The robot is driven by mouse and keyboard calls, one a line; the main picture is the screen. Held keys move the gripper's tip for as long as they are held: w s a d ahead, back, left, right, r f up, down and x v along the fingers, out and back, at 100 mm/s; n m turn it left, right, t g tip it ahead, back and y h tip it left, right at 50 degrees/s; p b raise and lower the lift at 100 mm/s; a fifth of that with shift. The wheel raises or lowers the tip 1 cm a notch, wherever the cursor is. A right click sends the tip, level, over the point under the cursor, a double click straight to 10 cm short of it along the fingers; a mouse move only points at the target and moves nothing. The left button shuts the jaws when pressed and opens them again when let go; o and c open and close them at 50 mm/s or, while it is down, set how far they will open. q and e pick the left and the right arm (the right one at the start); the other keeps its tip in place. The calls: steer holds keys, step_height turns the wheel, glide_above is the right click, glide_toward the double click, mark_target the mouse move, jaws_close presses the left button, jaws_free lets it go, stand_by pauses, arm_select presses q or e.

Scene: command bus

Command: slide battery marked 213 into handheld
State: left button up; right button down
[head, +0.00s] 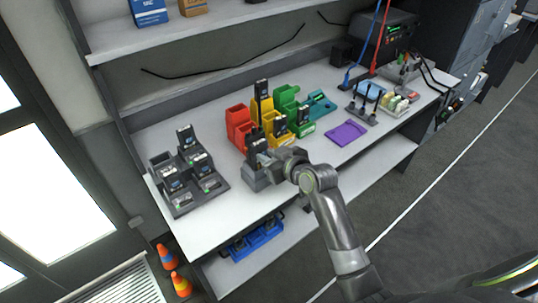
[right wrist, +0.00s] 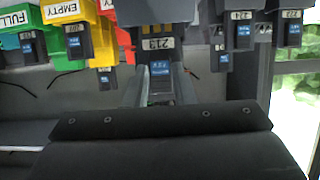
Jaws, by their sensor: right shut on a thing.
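My right gripper (head: 274,161) is at the front of the bench, beside a black handheld (head: 257,149) standing upright in a grey holder (head: 254,181). In the right wrist view, the fingers (right wrist: 160,88) are shut on a dark battery with a blue patch (right wrist: 160,68) and a white label reading 213. A large dark body (right wrist: 156,11), apparently the handheld, lies right against the label end. I cannot tell how far the battery is inside it. The head view hides the battery behind the gripper. My left gripper is not in view.
A charger rack (head: 181,205) with several dark units stands left of the holder. Red (head: 239,124), yellow (head: 276,139) and green (head: 287,98) bins stand behind. A purple mat (head: 346,133) lies to the right. The bench's front left (head: 215,227) is clear.

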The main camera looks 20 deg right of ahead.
steer(key=shift+f, duration=0.25)
stand_by(0.5)
steer(key=c, duration=1.1)
jaws_free()
steer(key=shift+c, duration=0.2)
steer(key=shift+s, duration=0.15)
steer(key=v, duration=1.7)
steer(key=shift+r+b, duration=0.15)
steer(key=shift+b, duration=0.3)
steer(key=shift+d, duration=0.1)
